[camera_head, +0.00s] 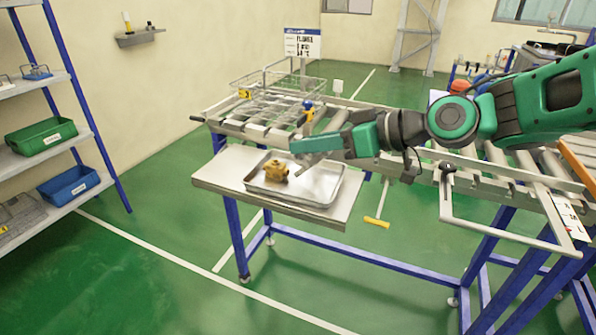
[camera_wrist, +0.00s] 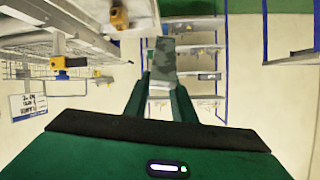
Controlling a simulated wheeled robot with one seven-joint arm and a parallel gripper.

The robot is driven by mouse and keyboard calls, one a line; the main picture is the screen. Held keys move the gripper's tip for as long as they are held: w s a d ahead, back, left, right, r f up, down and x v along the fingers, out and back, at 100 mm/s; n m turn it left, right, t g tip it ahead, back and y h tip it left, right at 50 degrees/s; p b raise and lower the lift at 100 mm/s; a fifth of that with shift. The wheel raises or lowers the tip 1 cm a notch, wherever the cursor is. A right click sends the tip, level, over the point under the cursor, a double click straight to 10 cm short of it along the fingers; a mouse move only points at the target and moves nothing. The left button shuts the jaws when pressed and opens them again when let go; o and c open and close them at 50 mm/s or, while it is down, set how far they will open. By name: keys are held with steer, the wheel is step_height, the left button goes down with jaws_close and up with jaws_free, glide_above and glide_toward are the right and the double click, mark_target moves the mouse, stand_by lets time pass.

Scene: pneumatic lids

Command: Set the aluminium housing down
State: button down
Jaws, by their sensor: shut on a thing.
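My gripper (camera_head: 300,146) is above the back of a metal tray (camera_head: 325,203) on a side table. In the wrist view its two green fingers (camera_wrist: 160,84) are shut on the grey, blocky aluminium housing (camera_wrist: 162,60), which juts out beyond the fingertips. The housing is held in the air, and in the head view the fingers and arm mostly hide it. A yellow-brass casting (camera_head: 275,170) stands in the left part of the tray. It also shows at the top of the wrist view (camera_wrist: 119,17).
A roller conveyor (camera_head: 262,130) runs behind the table, with a wire basket (camera_head: 285,95), a blue-topped yellow fitting (camera_head: 309,109) and a sign (camera_head: 303,43). Shelves with a green bin (camera_head: 40,136) and a blue bin (camera_head: 69,186) stand left. The tray's right part looks clear.

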steer(key=shift+w, duration=0.35)
steer(key=shift+w+d+f, duration=0.4)
steer(key=shift+w+f, duration=1.45)
steer(key=shift+w, duration=0.05)
steer(key=shift+w+d+f, duration=0.45)
steer(key=shift+w+f, duration=1.35)
steer(key=shift+w, duration=0.05)
steer(key=shift+w+d+f, duration=0.4)
steer(key=shift+w+f, duration=1.45)
steer(key=shift+w, duration=0.05)
steer(key=shift+f, duration=0.1)
steer(key=c, duration=1.6)
jaws_free()
steer(key=shift+o, duration=0.6)
